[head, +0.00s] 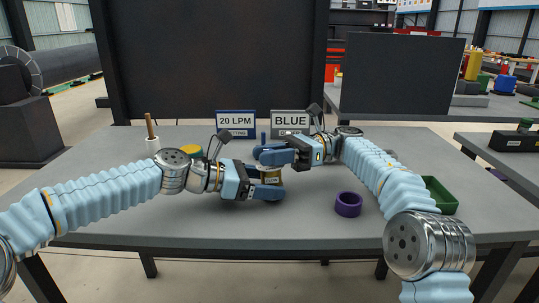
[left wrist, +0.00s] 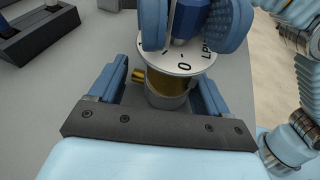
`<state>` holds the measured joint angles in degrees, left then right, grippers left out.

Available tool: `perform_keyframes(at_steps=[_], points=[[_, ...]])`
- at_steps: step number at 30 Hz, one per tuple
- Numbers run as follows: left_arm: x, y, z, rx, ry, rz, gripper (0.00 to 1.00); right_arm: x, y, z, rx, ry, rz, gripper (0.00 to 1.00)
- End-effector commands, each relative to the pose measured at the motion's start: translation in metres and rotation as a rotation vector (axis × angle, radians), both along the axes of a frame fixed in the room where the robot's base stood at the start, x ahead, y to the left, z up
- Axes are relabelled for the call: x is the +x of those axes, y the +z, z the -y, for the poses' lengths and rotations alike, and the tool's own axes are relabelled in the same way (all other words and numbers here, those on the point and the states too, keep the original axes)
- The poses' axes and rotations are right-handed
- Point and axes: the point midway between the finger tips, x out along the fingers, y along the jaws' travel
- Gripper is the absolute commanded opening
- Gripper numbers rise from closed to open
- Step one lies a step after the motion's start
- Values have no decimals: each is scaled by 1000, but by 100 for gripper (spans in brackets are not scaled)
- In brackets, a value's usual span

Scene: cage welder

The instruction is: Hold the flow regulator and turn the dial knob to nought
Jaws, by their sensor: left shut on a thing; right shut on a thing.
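The flow regulator (left wrist: 165,88) has a brass-coloured body, a side fitting and a white dial plate (left wrist: 183,66) marked 0 and LPM. It also shows in the head view (head: 272,179). My left gripper (head: 268,183) is shut on the regulator's body, one finger on each side in the left wrist view (left wrist: 160,95). My right gripper (head: 268,153) is just above, shut on the blue dial knob (left wrist: 190,20), with its ridged blue fingers on both sides. The fingers hide part of the knob and dial, so I cannot tell the setting.
Signs reading 20 LPM (head: 236,124) and BLUE (head: 291,122) stand at the back of the grey table (head: 310,222). A purple ring (head: 348,205) and a green bin (head: 440,194) are to the right. A white cup (head: 152,145) holding a brown stick stands back left.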

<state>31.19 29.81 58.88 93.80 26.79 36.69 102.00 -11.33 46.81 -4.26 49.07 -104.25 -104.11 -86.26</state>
Motion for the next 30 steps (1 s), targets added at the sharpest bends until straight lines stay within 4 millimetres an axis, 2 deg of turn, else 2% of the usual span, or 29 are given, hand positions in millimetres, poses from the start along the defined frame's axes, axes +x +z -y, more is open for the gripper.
perform_keyframes(at_steps=[9,23,24,28,30], points=[[-2,-1,2,2,-9,0,38,0,1,0,11,102,-6,0],[-2,-1,2,2,-6,0,38,-1,0,0,9,116,-6,0],[-2,-1,2,2,-6,0,38,-1,0,0,9,116,-6,31],[-1,0,1,1,-5,0,38,-1,0,0,9,116,-7,50],[-1,0,1,1,-4,0,38,-1,0,0,9,116,-7,50]])
